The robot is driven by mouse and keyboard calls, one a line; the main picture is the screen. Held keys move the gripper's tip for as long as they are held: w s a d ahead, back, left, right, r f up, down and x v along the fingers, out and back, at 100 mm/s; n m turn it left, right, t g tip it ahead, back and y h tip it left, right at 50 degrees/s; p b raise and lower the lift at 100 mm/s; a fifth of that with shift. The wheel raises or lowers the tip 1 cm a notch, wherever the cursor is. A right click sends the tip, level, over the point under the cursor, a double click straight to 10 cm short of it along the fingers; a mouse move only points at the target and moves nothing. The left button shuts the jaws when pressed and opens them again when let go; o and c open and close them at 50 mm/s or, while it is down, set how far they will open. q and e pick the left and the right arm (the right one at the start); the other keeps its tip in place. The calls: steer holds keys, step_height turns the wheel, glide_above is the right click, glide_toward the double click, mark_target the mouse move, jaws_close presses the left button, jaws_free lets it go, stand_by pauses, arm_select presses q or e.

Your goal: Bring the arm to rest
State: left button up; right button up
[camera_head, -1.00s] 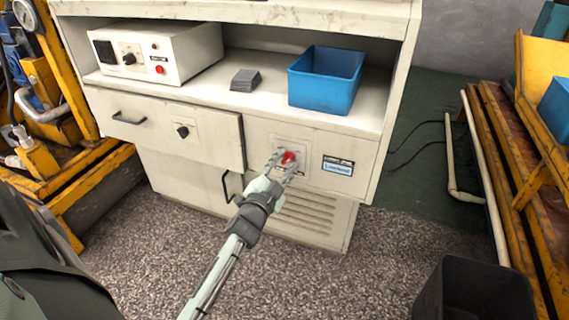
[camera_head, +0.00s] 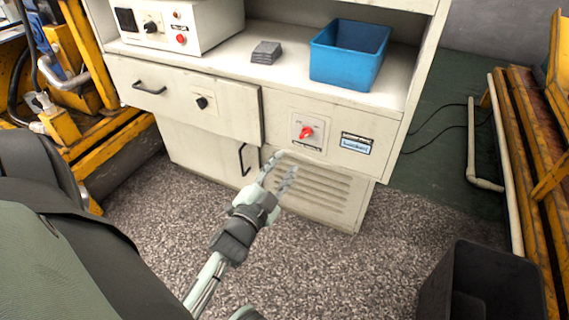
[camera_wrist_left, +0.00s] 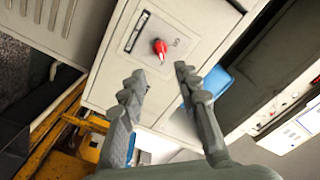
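My left gripper (camera_head: 279,176) is in front of the cabinet's lower vented panel, below a red rotary switch (camera_head: 306,132). Its fingers are apart with nothing between them. In the left wrist view, the left gripper (camera_wrist_left: 158,82) shows two spread fingers, and the red switch (camera_wrist_left: 160,47) lies beyond the fingertips, clear of them. The switch sits on a pale plate on the cabinet front (camera_head: 282,107). My right gripper is not in view.
A blue bin (camera_head: 349,55), a grey stack (camera_head: 266,52) and a control box (camera_head: 190,25) stand on the cabinet shelf. A dark open bin (camera_head: 480,285) stands on the floor at lower right. Yellow machinery (camera_head: 75,55) is at left. Speckled floor lies clear before the cabinet.

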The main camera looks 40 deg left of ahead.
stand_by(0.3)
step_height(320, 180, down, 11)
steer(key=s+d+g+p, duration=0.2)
steer(key=p, duration=0.3)
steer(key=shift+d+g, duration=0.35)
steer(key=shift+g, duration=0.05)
arm_select(q)
steer(key=s+d+f+n+g+h, duration=0.1)
steer(key=s+d+f+n+g, duration=0.1)
steer(key=s+d+f+g, duration=0.2)
steer(key=s+d+f+n+g+h, duration=0.2)
steer(key=s+d+f+g, duration=0.2)
steer(key=s+f+g, duration=0.6)
steer(key=s+f, duration=0.1)
steer(key=s, duration=0.1)
steer(key=shift+s+f+n, duration=0.15)
steer(key=shift+s+n, duration=0.15)
steer(key=shift+n, duration=0.1)
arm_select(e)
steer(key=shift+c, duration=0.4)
arm_select(q)
steer(key=shift+a, duration=0.15)
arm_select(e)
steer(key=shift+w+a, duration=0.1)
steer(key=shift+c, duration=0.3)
